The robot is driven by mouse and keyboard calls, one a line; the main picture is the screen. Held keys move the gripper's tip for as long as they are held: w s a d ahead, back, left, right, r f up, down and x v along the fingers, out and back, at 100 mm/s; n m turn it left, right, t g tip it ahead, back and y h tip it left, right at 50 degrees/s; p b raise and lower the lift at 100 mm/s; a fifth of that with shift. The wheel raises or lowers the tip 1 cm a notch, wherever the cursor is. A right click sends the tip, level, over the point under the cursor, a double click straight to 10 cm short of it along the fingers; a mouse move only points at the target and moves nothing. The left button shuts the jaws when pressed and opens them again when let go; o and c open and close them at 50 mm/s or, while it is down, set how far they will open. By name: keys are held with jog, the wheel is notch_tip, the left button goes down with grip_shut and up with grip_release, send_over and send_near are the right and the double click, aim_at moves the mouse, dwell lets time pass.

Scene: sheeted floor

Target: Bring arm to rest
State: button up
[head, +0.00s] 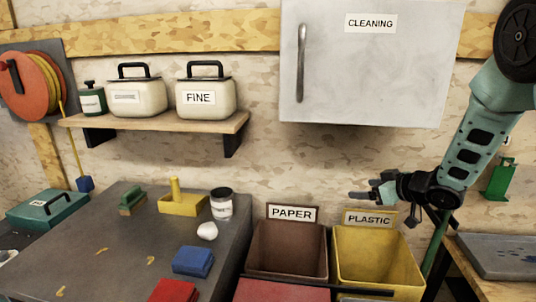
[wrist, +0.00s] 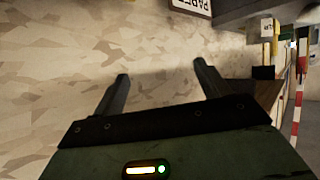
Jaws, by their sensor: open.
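My gripper (head: 366,191) is at the right in the head view, at the end of my teal arm, in front of the chipboard wall. It is raised just above the yellow PLASTIC bin (head: 378,262) and points left. In the wrist view my gripper (wrist: 160,85) has its two dark fingers apart with nothing between them.
A brown PAPER bin (head: 287,245) stands left of the yellow one. The CLEANING cabinet (head: 370,75) hangs above. A grey table (head: 105,245) with blocks and a jar is at left. A shelf (head: 160,123) holds canisters. A bench (head: 495,255) stands at right.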

jog(key=s+a+r+m+g+h, duration=0.1)
jog(key=s+a+r+g+h, duration=0.25)
jog(key=s+a, duration=0.95)
jog(key=s+a+n+g+h, duration=0.1)
jog(key=s+g, duration=0.6)
jog(key=s, duration=2)
jog(key=shift+s+a+f+n+h, duration=0.2)
jog(key=shift+s+a+n+h, duration=0.15)
jog(key=shift+a+h, duration=0.55)
jog(key=shift+a+y, duration=0.2)
jog(key=shift+y, duration=0.05)
